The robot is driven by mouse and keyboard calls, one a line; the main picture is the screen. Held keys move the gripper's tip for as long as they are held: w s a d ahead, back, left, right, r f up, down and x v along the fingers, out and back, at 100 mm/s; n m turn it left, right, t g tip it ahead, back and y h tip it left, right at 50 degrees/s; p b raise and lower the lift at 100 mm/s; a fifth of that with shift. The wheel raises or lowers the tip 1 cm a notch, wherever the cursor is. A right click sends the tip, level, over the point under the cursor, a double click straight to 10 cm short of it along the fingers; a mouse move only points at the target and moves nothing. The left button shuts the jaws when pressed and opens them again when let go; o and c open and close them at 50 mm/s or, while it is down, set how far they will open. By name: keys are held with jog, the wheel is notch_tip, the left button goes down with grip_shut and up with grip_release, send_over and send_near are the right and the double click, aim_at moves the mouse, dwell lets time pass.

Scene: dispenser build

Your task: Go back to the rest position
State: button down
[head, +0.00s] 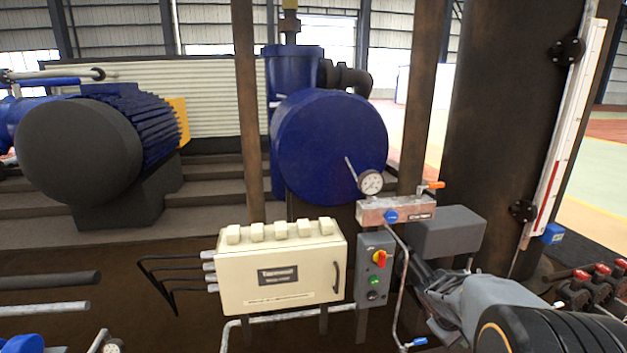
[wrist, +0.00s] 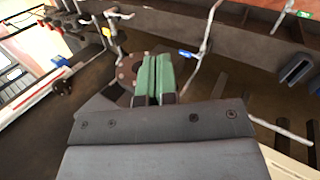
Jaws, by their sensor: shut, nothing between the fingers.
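My gripper (wrist: 154,80) shows in the wrist view with its two green finger pads together. It is shut and holds nothing. In the head view my grey arm reaches in from the lower right, and the grey block (head: 446,232) at its end appears to be my gripper's body. The fingertips are hidden there. The block is just right of the grey switch box (head: 375,268) and below the right end of the metal manifold (head: 396,211); I cannot tell the gap in depth.
A cream electrical cabinet (head: 280,268) stands left of the switch box. A pressure gauge (head: 370,182) and an orange-handled valve (head: 433,186) sit on the manifold. A thin pipe (head: 400,290) runs down near my arm. A thick dark column (head: 495,130) stands behind. Red-handled valves (head: 602,270) are at right.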

jog(key=s+a+r+m+t+y+p, duration=0.1)
jog(key=s+a+r+y+p, duration=0.2)
jog(key=a+r, duration=0.6)
jog(key=s+a+r+m+t+y+p, duration=0.2)
jog(key=s+a+r+y+p, duration=0.1)
jog(key=s+a+r+p, duration=0.4)
notch_tip(320, 180, up, 2)
jog(key=shift+s+a+r, duration=0.1)
jog(key=shift+s+a, duration=0.8)
jog(key=shift+a, duration=0.35)
